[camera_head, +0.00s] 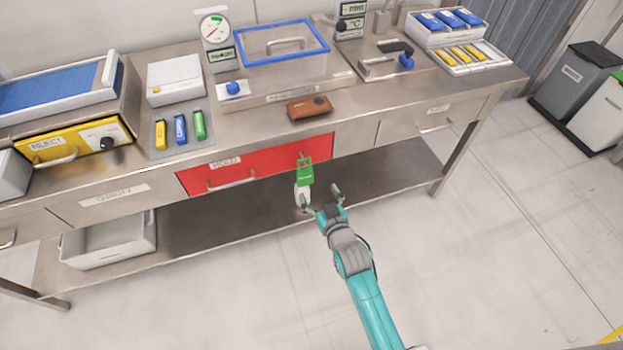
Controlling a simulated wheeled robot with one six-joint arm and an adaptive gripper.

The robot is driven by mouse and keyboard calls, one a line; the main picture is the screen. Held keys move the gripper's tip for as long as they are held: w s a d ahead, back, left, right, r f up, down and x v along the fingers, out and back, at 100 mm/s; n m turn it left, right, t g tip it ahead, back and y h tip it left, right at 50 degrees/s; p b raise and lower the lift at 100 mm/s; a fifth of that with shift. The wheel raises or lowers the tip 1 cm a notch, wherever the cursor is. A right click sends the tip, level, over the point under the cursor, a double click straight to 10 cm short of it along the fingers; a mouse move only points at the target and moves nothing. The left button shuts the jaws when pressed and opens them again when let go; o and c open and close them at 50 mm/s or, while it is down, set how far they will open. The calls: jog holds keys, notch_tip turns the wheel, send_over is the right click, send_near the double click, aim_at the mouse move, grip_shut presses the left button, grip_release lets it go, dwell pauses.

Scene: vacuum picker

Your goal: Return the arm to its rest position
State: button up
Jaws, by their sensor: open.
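My gripper (320,198) is at the end of my teal arm, in front of the bench and below the red HOLD drawer (270,165). Its two fingers are spread apart and I see nothing held between them. A green tag (305,172) with a white lower part hangs at the right side of the red drawer front, just beyond the left fingertip. I cannot tell whether the finger touches the white part. The red drawer looks shut.
The steel bench (250,118) carries a brown pouch (309,107), a blue-rimmed clear box (284,45) and several coloured sticks. A grey bin (117,240) sits on the lower shelf. Waste bins (575,82) stand at the right. The floor (480,240) around my arm is clear.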

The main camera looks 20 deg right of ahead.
jog(key=shift+s, duration=0.1)
jog(key=s+f, duration=0.1)
jog(key=s, duration=2.2)
jog(key=s+r, duration=0.6)
jog(key=s, duration=0.4)
jog(key=s+r, duration=0.6)
jog(key=s, duration=0.4)
jog(key=shift+r+g, duration=0.15)
jog(key=shift+g, duration=0.25)
